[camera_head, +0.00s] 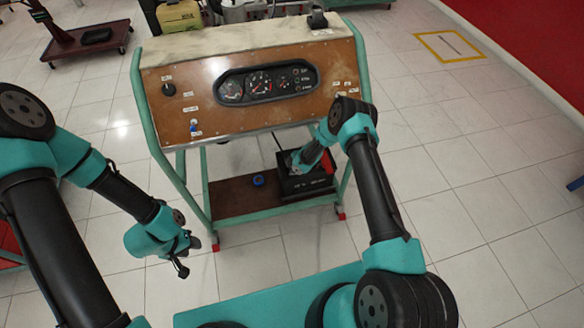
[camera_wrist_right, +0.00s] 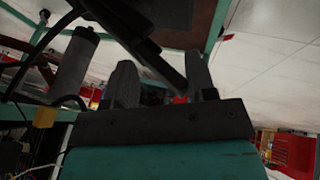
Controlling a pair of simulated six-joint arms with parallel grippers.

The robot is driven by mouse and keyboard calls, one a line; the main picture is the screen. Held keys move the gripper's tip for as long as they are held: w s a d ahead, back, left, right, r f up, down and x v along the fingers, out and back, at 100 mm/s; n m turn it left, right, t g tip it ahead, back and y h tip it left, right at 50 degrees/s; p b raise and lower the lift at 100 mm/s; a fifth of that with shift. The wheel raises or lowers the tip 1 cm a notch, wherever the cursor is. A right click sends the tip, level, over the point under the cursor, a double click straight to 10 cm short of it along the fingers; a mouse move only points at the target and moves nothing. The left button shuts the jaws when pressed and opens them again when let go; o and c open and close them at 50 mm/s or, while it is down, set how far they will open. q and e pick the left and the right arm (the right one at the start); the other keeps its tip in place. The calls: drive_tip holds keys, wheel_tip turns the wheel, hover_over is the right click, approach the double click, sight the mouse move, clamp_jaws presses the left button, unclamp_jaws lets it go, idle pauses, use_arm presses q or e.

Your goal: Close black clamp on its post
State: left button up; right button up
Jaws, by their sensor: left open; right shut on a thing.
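The black battery (camera_head: 305,187) sits at the right end of the stand's lower shelf, with a red part (camera_head: 329,161) at its right side. My right gripper (camera_head: 294,163) reaches down to the battery's top. In the right wrist view, its two fingers (camera_wrist_right: 163,88) are on either side of a dark, long piece that appears to be the black clamp (camera_wrist_right: 150,50). A small bit of red shows by the right finger. I cannot make out the post or how the clamp sits on it. My left gripper (camera_head: 187,257) is open and empty, left of the stand.
A blue round object (camera_head: 258,180) lies on the shelf. A grey cylinder (camera_wrist_right: 75,62) and dark cable are near the right fingers. Floor beside the stand is clear.

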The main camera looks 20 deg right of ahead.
drive_tip(key=v, duration=1.7)
drive_tip(key=shift+r, duration=0.2)
drive_tip(key=s+a+r+m+g, duration=0.1)
drive_tip(key=s+r+m, duration=0.1)
drive_tip(key=s+m, duration=0.4)
drive_tip(key=s+a+r+m+g, duration=0.1)
drive_tip(key=s+a+r+m, duration=0.1)
drive_tip(key=s+m, duration=0.5)
drive_tip(key=s+a+r+m+g, duration=0.1)
drive_tip(key=s+m, duration=0.6)
drive_tip(key=s, duration=0.8)
drive_tip(key=shift+s+a+r+h, duration=0.3)
drive_tip(key=shift+a+r+h, duration=0.1)
drive_tip(key=shift+a+r, duration=0.1)
idle(0.3)
